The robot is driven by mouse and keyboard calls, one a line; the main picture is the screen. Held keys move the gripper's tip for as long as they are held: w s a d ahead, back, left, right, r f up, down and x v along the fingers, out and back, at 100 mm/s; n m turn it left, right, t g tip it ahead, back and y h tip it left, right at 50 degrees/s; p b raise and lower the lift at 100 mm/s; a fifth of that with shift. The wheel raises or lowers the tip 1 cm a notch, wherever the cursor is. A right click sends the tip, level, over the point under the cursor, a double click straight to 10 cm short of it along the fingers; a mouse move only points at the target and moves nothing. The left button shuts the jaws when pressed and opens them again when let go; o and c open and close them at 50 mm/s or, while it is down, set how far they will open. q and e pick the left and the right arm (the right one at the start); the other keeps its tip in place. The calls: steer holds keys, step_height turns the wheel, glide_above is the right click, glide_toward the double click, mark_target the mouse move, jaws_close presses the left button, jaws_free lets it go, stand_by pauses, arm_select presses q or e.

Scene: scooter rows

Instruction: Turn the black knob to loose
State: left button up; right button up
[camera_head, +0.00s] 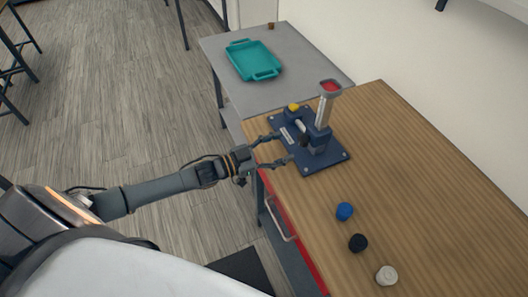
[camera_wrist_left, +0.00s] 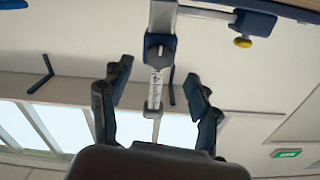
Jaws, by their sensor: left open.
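A blue fixture with an upright grey post and a red-topped head (camera_head: 330,87) stands on the wooden table. A small dark part that looks like the black knob (camera_head: 304,140) sits low at the post, on the side facing my left gripper. My left gripper (camera_head: 283,148) is open and empty at the fixture's near left edge, fingers pointing at the post. In the left wrist view the open fingers (camera_wrist_left: 158,88) frame a grey part with markings (camera_wrist_left: 155,90) and a dark block (camera_wrist_left: 160,46). I cannot tell the knob's setting. My right gripper is not in view.
A yellow knob (camera_head: 293,107) is on the fixture's far side. Blue (camera_head: 344,211), black (camera_head: 357,242) and white (camera_head: 387,275) round pieces lie loose on the wooden table (camera_head: 430,190). A teal tray (camera_head: 253,60) lies on the grey table behind. The table's right side is clear.

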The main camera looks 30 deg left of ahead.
arm_select(q)
steer(key=v, duration=0.6)
steer(key=shift+s, duration=0.15)
stand_by(0.3)
